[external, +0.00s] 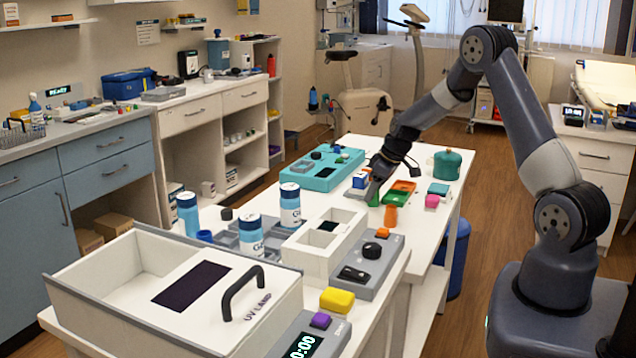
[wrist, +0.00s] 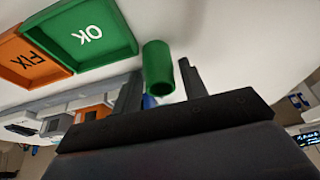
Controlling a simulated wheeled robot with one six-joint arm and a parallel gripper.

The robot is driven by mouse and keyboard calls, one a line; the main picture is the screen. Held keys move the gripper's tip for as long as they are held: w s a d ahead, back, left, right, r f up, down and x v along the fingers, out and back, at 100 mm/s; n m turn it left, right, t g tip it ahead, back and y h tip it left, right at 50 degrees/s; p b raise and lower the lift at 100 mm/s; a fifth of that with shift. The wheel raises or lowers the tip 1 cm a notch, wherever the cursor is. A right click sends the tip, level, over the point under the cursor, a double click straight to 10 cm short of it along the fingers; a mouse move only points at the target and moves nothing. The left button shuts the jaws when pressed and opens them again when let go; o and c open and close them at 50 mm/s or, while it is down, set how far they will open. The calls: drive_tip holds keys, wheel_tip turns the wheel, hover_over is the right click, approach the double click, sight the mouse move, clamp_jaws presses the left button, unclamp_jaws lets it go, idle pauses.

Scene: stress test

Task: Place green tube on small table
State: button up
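The green tube (wrist: 157,66) stands on a white table surface beside the green OK tray in the wrist view. In the external view a bit of green (external: 374,201) shows at my gripper's tip, mostly hidden by the fingers. My gripper (external: 372,194) is low over the white table (external: 415,222). In the wrist view my gripper (wrist: 160,84) has its two dark fingers apart, one on each side of the tube, with gaps between. I cannot tell which surface is the small table.
The green OK tray (wrist: 88,34) and orange FIX tray (wrist: 30,58) lie close by. The table's right front is clear.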

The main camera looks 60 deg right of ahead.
drive_tip(key=c, duration=0.8)
wheel_tip(320, 180, up, 10)
drive_tip(key=shift+b, duration=0.45)
wheel_tip(320, 180, down, 10)
drive_tip(key=shift+r+p, duration=0.1)
drive_tip(key=shift+p, duration=0.35)
drive_tip(key=shift+a+b+v, duration=0.2)
drive_tip(key=shift+b+v, duration=0.4)
drive_tip(key=shift+v, duration=2.15)
clamp_jaws()
drive_tip(key=shift+w, duration=0.1)
